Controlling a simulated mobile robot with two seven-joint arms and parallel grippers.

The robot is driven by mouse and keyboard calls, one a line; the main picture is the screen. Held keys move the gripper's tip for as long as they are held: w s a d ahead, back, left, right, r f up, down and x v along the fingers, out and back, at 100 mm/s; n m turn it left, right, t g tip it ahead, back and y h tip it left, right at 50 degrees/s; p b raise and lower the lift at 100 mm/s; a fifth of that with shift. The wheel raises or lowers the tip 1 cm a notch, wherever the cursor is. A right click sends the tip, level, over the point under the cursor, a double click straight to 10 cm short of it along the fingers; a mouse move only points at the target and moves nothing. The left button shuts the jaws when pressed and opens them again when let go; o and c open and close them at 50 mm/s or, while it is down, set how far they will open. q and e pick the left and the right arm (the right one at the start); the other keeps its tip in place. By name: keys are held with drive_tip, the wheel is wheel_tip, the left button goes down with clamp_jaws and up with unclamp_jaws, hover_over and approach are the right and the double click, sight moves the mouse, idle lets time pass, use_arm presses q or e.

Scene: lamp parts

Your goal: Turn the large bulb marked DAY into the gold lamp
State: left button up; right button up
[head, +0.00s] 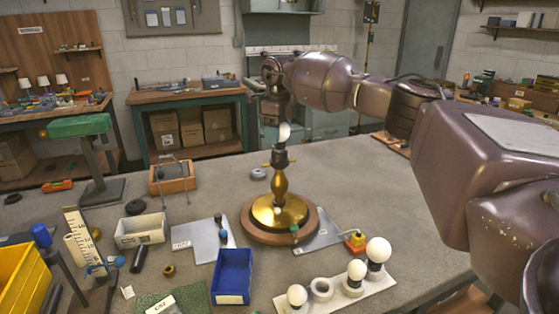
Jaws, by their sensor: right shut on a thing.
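The gold lamp (280,208) stands upright on a round wooden base on the table, with a dark socket (280,157) at its top. My right gripper (277,112) is directly above the lamp, shut on a white bulb (284,132). The gripper hides much of this bulb, and I cannot read any marking on it. The bulb's lower end is at the socket's mouth; I cannot tell how far it sits inside. My left gripper is not in view.
A white rack (338,297) at the front right holds three round white bulbs and an empty ring. A blue bin (232,276), a grey-white tray (141,230) and a yellow bin (22,283) stand to the left. The table behind the lamp is mostly clear.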

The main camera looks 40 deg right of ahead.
drive_tip(key=shift+f+m+p, duration=0.15)
drive_tip(key=shift+m+p, duration=0.35)
drive_tip(key=shift+m, duration=0.3)
drive_tip(key=shift+f+m+p, duration=0.15)
drive_tip(key=shift+m+p, duration=0.35)
drive_tip(key=shift+m, duration=0.3)
use_arm(q)
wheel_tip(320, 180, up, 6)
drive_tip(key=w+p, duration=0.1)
drive_tip(key=p, duration=0.1)
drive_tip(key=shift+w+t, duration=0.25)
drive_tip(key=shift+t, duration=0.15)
use_arm(e)
drive_tip(key=shift+f+m, duration=0.1)
drive_tip(key=shift+m, duration=1.7)
